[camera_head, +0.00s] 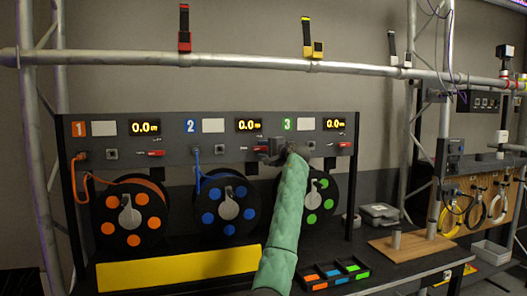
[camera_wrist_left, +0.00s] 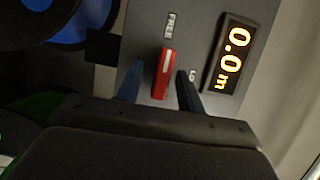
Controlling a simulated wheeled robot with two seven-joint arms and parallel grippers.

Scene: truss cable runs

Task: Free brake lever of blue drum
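The blue drum (camera_head: 228,212) is the middle of three cable drums under the grey panel; part of it also shows at the top left of the left wrist view (camera_wrist_left: 78,28). Its red brake lever (camera_wrist_left: 165,72) sits below a "FREE" label and beside the 0.0 m display. My left gripper (camera_head: 272,151) is at the panel, just under the blue drum's display. In the left wrist view its two fingers (camera_wrist_left: 158,82) stand apart, one on each side of the red lever. A gap shows between lever and fingers. A second label is partly hidden by a finger. My right gripper is not in view.
An orange drum (camera_head: 130,215) stands to the left and a green drum (camera_head: 320,200) to the right, partly behind my left arm. Other red levers (camera_head: 155,153) sit on the same panel. A yellow block (camera_head: 180,269) and a tray of coloured parts (camera_head: 335,274) lie in front.

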